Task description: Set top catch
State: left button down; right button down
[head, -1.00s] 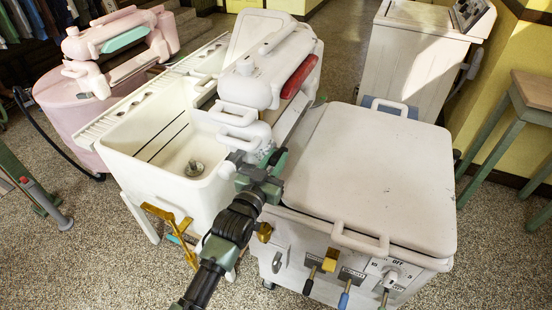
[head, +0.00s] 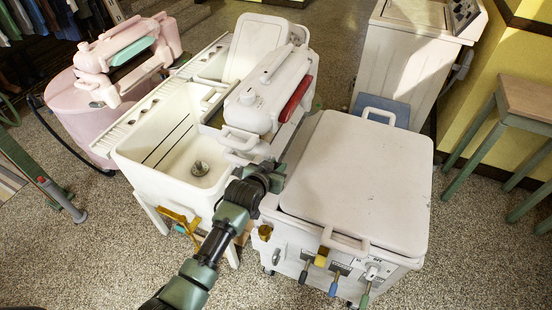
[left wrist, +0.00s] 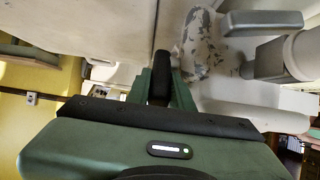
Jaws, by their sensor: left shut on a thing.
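The white wringer (head: 268,88) with a red strip (head: 295,98) on its right side sits between the sink and the square washer. Its top housing is low over its lower part. A loop handle (head: 240,138) sticks out at its front. My left gripper (head: 270,174) is at the wringer's front end, just right of that handle, beside the washer lid (head: 355,180). Grey handles (left wrist: 262,22) show to the right there. I cannot make out the catch itself. My right gripper is out of view.
A white sink (head: 180,150) stands left of the wringer. The washer's front bears several levers and a dial (head: 375,271). A pink washer (head: 90,110) is at far left, a white cabinet (head: 410,70) behind, and a green-legged stool (head: 525,100) at right.

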pick_arm(q)
jog(key=shift+w+r+g+p, duration=0.2)
jog(key=shift+g+p, duration=0.3)
jog(key=shift+p, duration=0.3)
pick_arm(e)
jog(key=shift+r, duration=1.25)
pick_arm(q)
jog(key=c, duration=1.5)
grip_release()
jog(key=shift+b+v, duration=0.6)
jog(key=shift+v, duration=3.25)
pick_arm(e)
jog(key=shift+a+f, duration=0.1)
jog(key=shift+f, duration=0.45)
pick_arm(q)
jog(key=shift+d, duration=0.2)
